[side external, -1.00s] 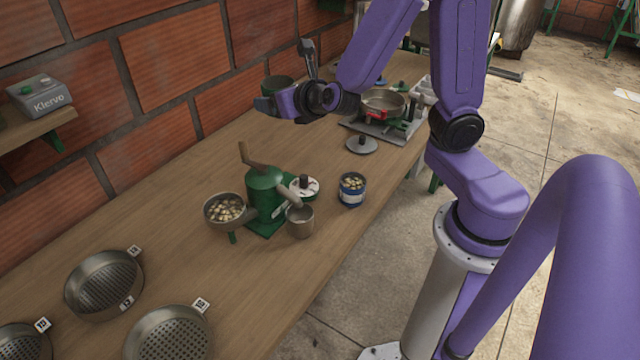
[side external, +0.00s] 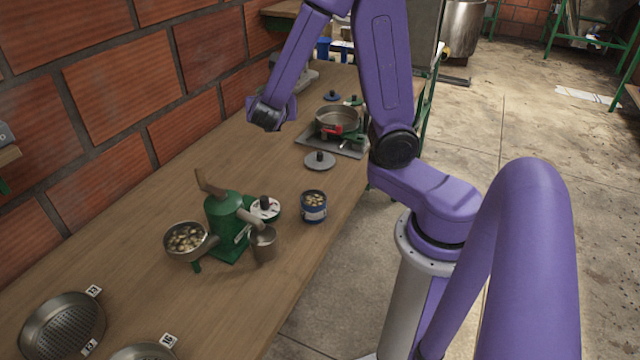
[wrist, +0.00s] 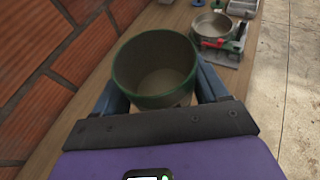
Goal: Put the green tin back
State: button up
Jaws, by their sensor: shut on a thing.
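The green tin (wrist: 160,98) is an open, round can with a green rim and looks empty inside. In the wrist view it stands between the two blue fingers of my gripper (wrist: 160,86), which is shut on it. In the side view my wrist shows over the far left part of the bench, near the brick wall. There the fingers and the tin are hidden behind the arm. I cannot tell whether the tin touches the bench.
Sieves (side external: 62,325) lie at the front left. The brick wall (side external: 120,90) runs close along the left side.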

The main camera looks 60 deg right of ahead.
jog(key=s+f+m+g+y, duration=0.4)
jog(key=s+m+g+y, duration=0.2)
jog(key=m+g, duration=0.5)
jog(key=s+f+m+g+y, duration=0.3)
jog(key=s+m+g+y, duration=0.25)
jog(key=m+g, duration=0.6)
jog(key=w+r+m+t+y, duration=0.1)
jog(key=w+m+t+y, duration=0.1)
jog(key=m+t, duration=0.6)
jog(key=w+r+m+t+y, duration=0.2)
jog(key=m+t+y, duration=0.3)
jog(key=m+t, duration=0.3)
jog(key=w+r+m+t+y, duration=0.1)
jog(key=w+m+t+y, duration=0.2)
jog(key=m+t, duration=0.5)
jog(key=shift+w+a+r+m+t, duration=0.2)
jog(key=shift+w+m, duration=0.15)
jog(key=shift+m, duration=0.7)
jog(key=shift+w+a+r+m+t, duration=0.15)
jog(key=shift+w+m, duration=0.2)
jog(key=shift+m, duration=0.65)
jog(key=s+d+r+m+t+h, duration=0.1)
jog(key=d+r+m+t+h, duration=0.45)
jog(key=d+m+h, duration=0.8)
jog(key=g, duration=0.2)
send_over(319, 183)
notch_tip(319, 183, down, 20)
jog(key=shift+f+n, duration=0.25)
jog(key=shift+f, duration=0.25)
jog(key=shift+f, duration=4.8)
